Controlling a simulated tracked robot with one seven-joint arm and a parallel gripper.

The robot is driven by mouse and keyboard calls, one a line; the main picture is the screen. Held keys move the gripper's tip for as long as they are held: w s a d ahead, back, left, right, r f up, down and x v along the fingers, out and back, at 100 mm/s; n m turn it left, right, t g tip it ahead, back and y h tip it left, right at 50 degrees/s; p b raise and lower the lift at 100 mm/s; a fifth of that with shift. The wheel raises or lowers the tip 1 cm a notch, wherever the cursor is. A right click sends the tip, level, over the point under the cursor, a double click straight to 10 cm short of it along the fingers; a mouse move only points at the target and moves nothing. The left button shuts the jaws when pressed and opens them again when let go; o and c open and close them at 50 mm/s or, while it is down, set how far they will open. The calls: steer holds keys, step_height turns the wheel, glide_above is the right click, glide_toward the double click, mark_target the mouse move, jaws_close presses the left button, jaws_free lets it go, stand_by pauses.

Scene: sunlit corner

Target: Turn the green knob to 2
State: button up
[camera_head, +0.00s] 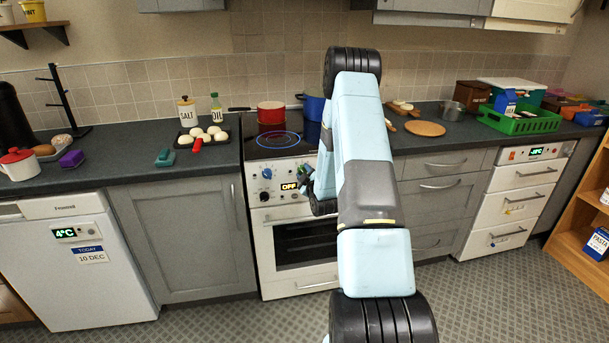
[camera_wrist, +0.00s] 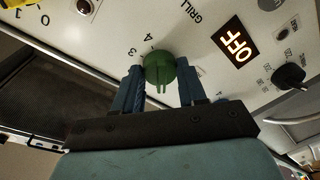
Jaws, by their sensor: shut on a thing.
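The green knob (camera_wrist: 160,66) sits on the white oven front panel in the wrist view. My gripper (camera_wrist: 161,78) has one blue finger on each side of it and is shut on it. Printed figures 4 and 3 show beside the knob at its upper left, with another small mark below them. I cannot tell which figure the knob points to. In the head view my gripper (camera_head: 312,188) is at the oven's control panel, right of the OFF display (camera_head: 289,186). My arm hides part of the panel there.
A black knob (camera_wrist: 289,76) lies beyond the OFF display in the wrist view. In the head view a red pot (camera_head: 271,112) and a blue pot (camera_head: 314,107) stand on the hob above. The oven door handle (camera_head: 300,219) runs below the panel.

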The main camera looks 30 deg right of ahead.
steer(key=shift+a+f+m, duration=0.15)
steer(key=shift+m, duration=0.15)
steer(key=shift+f+m+t+h, duration=0.15)
steer(key=shift+m+h, duration=0.3)
steer(key=shift+m, duration=3.5)
steer(key=shift+f+m+t+h, duration=0.1)
steer(key=shift+m+t+h, duration=0.25)
steer(key=shift+m, duration=3.6)
steer(key=shift+a+m, duration=0.1)
steer(key=shift+m, duration=0.2)
steer(key=o, duration=0.8)
steer(key=shift+c, duration=0.2)
steer(key=shift+o, duration=1.4)
steer(key=shift+r+h, duration=0.1)
steer(key=shift+h, duration=0.2)
